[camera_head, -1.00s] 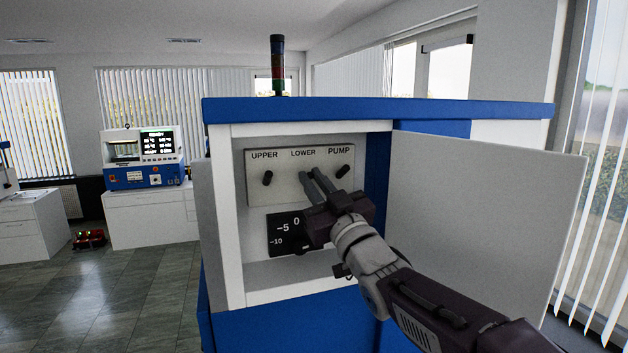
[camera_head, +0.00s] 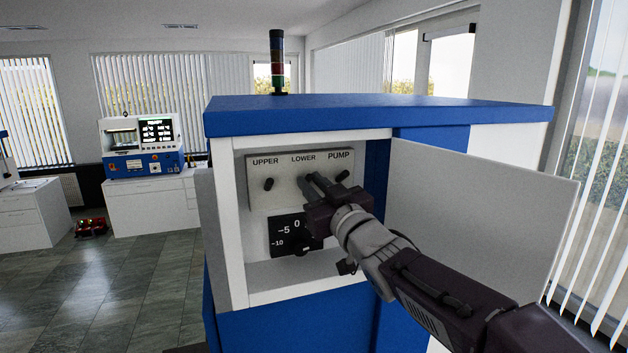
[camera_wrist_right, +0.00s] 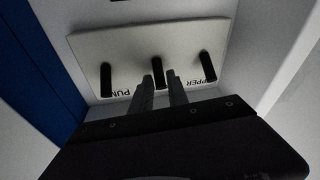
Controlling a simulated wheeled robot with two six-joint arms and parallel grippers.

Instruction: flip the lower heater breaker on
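The breaker panel (camera_head: 287,203) is a pale plate inside an open blue and white cabinet, with black levers under the labels UPPER, LOWER and PUMP. My right gripper (camera_head: 310,179) is at the LOWER position and covers that lever in the head view. In the wrist view, which shows the panel upside down, the lower heater breaker (camera_wrist_right: 157,72) is the middle lever. The right fingers (camera_wrist_right: 160,84) are parted, with this lever at the gap between their tips; contact cannot be told. My left gripper is out of view.
The upper lever (camera_head: 268,184) and pump lever (camera_head: 343,176) stand on either side. A black dial plate (camera_head: 285,232) sits below the panel. The cabinet's open door (camera_head: 480,215) is on the right, behind my arm. A bench machine (camera_head: 142,147) stands far left.

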